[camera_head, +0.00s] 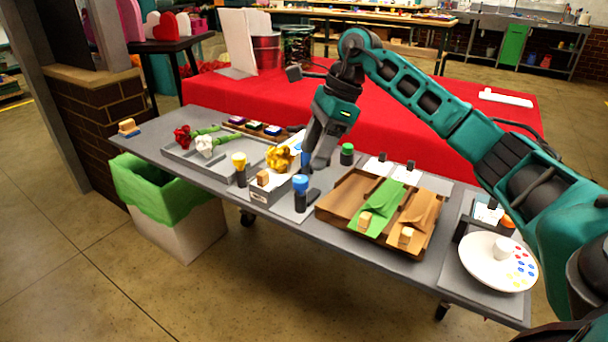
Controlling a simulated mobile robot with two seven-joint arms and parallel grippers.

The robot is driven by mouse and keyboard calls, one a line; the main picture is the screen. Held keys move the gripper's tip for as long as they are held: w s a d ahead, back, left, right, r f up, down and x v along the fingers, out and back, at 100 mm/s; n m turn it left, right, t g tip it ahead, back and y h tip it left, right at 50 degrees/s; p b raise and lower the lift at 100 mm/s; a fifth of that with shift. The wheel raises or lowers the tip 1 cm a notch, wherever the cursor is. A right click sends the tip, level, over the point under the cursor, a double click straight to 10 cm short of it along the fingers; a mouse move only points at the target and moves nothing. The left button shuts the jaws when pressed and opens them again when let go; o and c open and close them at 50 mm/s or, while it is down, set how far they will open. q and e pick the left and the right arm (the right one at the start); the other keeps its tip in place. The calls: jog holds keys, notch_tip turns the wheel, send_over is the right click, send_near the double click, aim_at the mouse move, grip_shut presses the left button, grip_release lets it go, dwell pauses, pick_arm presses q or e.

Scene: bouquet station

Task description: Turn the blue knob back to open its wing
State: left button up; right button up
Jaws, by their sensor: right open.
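A blue knob (300,184) tops a dark upright post on the front side of the grey table, beside the small grey holder. My right gripper (319,163) points down behind and slightly right of the blue knob, apart from it in the picture. It is open, with nothing seen between its fingers. A blue upright piece (305,160) shows just left of its fingers and is partly hidden. A dark flat piece (313,195) lies right of the knob's post; I cannot tell whether it is the wing. My left gripper is out of view.
A yellow knob (239,160) and a green knob (347,148) stand nearby. A yellow flower (279,158) sits close to the gripper's left. A wooden tray (330,207) with green and brown sheets lies right. A white plate (487,270) is at the right end.

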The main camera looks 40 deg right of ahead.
aim_at(302, 178)
jog(key=x, duration=0.5)
jog(key=shift+a+f, duration=0.15)
jog(key=shift+f, duration=0.25)
jog(key=shift+c, duration=0.2)
jog(key=c, duration=1)
